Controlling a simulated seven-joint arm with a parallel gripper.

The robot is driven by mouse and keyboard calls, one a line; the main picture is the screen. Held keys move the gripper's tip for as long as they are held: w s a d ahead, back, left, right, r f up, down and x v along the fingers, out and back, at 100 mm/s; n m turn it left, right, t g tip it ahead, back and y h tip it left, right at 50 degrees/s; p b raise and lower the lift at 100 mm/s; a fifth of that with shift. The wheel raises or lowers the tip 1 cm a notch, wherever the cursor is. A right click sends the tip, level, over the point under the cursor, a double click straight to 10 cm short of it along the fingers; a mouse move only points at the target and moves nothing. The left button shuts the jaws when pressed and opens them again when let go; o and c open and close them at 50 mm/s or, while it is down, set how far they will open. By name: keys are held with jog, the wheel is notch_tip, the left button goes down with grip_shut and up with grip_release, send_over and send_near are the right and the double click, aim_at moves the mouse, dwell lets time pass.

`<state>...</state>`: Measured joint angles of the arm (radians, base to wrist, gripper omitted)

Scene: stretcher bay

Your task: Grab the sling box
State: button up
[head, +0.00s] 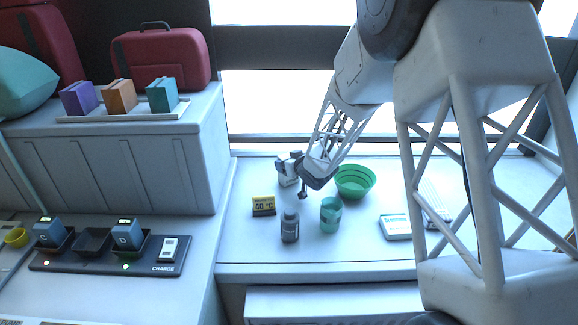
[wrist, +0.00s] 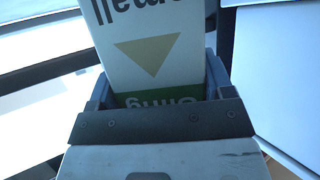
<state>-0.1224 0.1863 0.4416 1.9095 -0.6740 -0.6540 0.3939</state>
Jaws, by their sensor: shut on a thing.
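My gripper (head: 299,173) is at the back of the white counter, to the left of the green bowl. It is shut on a white box, the sling box (head: 287,171), which shows only as a small pale shape in the head view. In the wrist view the box (wrist: 150,30) stands out between the fingers of my gripper (wrist: 160,92). It has dark lettering, a tan triangle and a green band with partly hidden white lettering that seems to read "Sling". Whether the box touches the counter I cannot tell.
A green bowl (head: 355,182), a teal cup (head: 330,215), a grey bottle (head: 290,226) and a yellow-black 40 °C display (head: 263,206) stand close by. A flat pale packet (head: 395,227) lies to the right. A charger strip (head: 75,264) is at left.

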notch_tip(320, 180, up, 10)
jog(key=shift+f, duration=0.15)
dwell(0.4)
